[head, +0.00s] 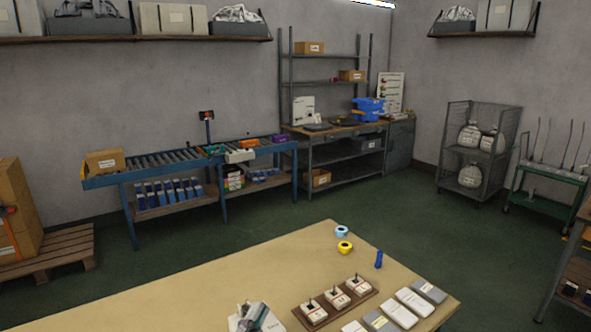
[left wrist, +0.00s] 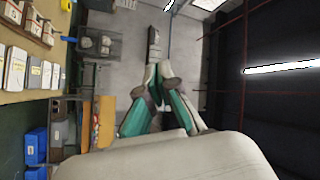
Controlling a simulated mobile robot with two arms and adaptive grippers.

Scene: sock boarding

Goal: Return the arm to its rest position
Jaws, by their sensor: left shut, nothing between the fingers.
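My left gripper (head: 245,310) shows at the bottom edge of the head view, over the near part of the tan table (head: 200,292). Its arm is mostly out of frame. In the left wrist view its teal and grey fingers (left wrist: 158,78) meet at the tips, with nothing between them. The wrist view is turned sideways, and the table shows along its left side. My right gripper is not in view.
To the right of my left gripper, a brown tray (head: 340,305) carries several white blocks with dark pegs. A yellow tape roll (head: 344,247), a blue roll (head: 341,231) and a blue item (head: 379,260) are near the far edge.

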